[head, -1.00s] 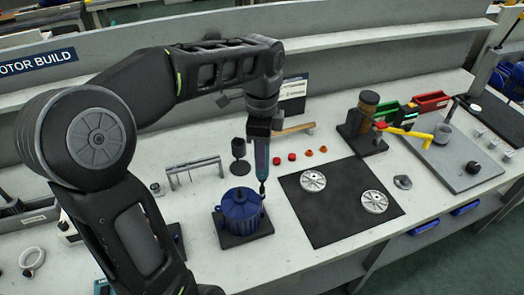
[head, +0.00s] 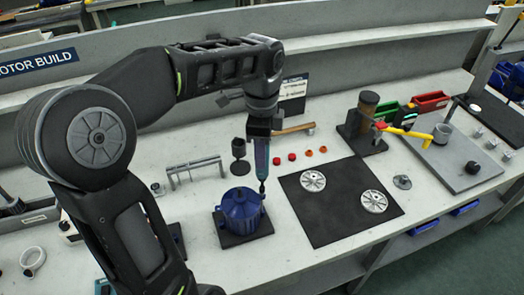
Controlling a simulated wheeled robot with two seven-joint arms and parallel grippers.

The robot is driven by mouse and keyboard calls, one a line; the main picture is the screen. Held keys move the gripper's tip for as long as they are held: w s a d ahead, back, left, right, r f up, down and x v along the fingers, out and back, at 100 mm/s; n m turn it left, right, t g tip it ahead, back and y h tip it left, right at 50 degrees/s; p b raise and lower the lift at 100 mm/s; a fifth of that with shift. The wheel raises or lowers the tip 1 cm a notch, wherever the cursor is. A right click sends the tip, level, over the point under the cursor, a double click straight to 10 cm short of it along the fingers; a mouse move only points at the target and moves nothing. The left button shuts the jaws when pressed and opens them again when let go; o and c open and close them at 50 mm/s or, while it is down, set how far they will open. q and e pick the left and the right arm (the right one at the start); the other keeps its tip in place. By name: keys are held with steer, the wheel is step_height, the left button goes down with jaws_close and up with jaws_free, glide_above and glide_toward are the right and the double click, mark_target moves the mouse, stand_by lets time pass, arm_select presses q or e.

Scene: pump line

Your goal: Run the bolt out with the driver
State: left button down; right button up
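My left gripper (head: 259,127) points down and is shut on the driver (head: 262,156), which has a dark blue-teal body and hangs nearly upright. The driver's thin dark bit ends at the right rim of the blue pump housing (head: 240,212). The bolt is too small to make out at the bit's tip, and I cannot tell whether the bit is seated on it. The housing stands on a dark square base (head: 262,230). My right gripper is not in view.
A black mat (head: 335,228) with two silver discs lies right of the housing. A grey rack (head: 193,166) and a dark cup-shaped stand (head: 238,150) are behind it. Small red and orange parts (head: 292,157) lie behind the mat. A wooden-handled tool (head: 297,129) lies farther back.

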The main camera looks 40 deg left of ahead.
arm_select(q)
steer(key=shift+s+f, duration=0.2)
steer(key=shift+f, duration=0.1)
steer(key=shift+w+a+r+p, duration=0.1)
steer(key=shift+r+p, duration=0.8)
steer(key=shift+r, duration=0.45)
steer(key=shift+w+r+p, duration=0.1)
steer(key=shift+r+p, duration=0.75)
steer(key=shift+r, duration=0.45)
